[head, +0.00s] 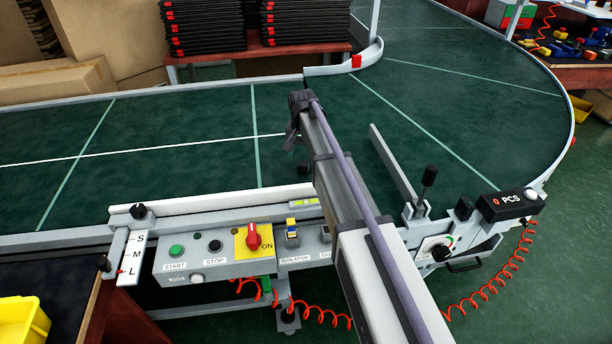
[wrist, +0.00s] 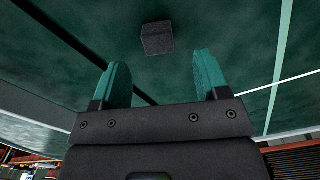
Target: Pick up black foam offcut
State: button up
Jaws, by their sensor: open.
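The black foam offcut (wrist: 157,38) is a small dark grey block lying on the green conveyor belt (wrist: 190,20) in the wrist view. It shows ahead of my gripper (wrist: 162,68), roughly centred between the two fingers and beyond their tips. The fingers are green, apart and empty. In the head view a small dark block that looks like the offcut (head: 303,168) lies on the belt, just below my gripper (head: 291,138), which is seen from behind. My arm covers part of the belt there.
A white guide rail (head: 220,200) runs along the belt's near edge, with a control panel (head: 240,262) in front of it. A grey diverter bar (head: 392,163) stands to the right of my arm. The belt to the left is clear.

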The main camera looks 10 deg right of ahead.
aim_at(304, 163)
notch_tip(304, 163, down, 6)
jog(key=b, duration=0.5)
jog(key=shift+d+f, duration=0.15)
jog(key=shift+f, duration=0.1)
jog(key=shift+r, duration=0.25)
jog(key=c, duration=1)
